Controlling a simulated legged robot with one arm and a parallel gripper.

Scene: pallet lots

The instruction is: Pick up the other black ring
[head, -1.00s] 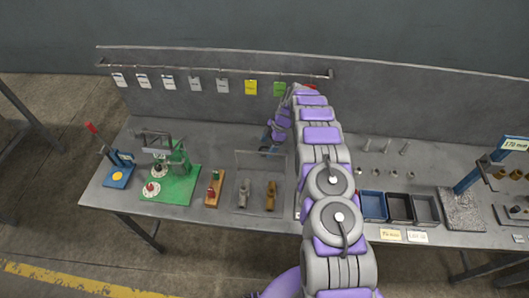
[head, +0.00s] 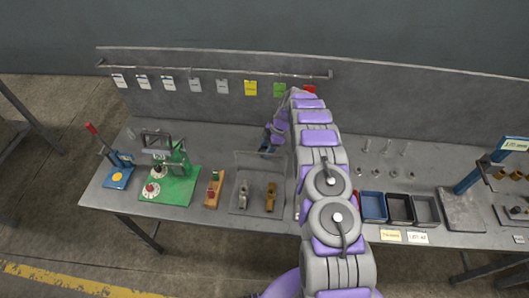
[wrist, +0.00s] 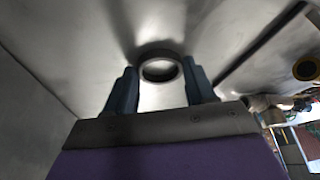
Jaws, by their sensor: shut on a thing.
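A dark ring (wrist: 160,67) shows in the wrist view between the two fingers of my gripper (wrist: 160,82), near their tips. My gripper is shut on this ring. A grey surface fills the view behind it; I cannot tell whether the ring touches that surface. In the head view my gripper (head: 268,142) is at the back of the bench, left of my arm, and the ring is too small or hidden to make out.
A grey tray (head: 238,207) with metal and brown parts lies in front of my gripper. A green fixture (head: 178,190) stands left on the bench (head: 130,215). Blue and dark bins (head: 374,208) are right of my arm. A back panel with hanging tags rises behind.

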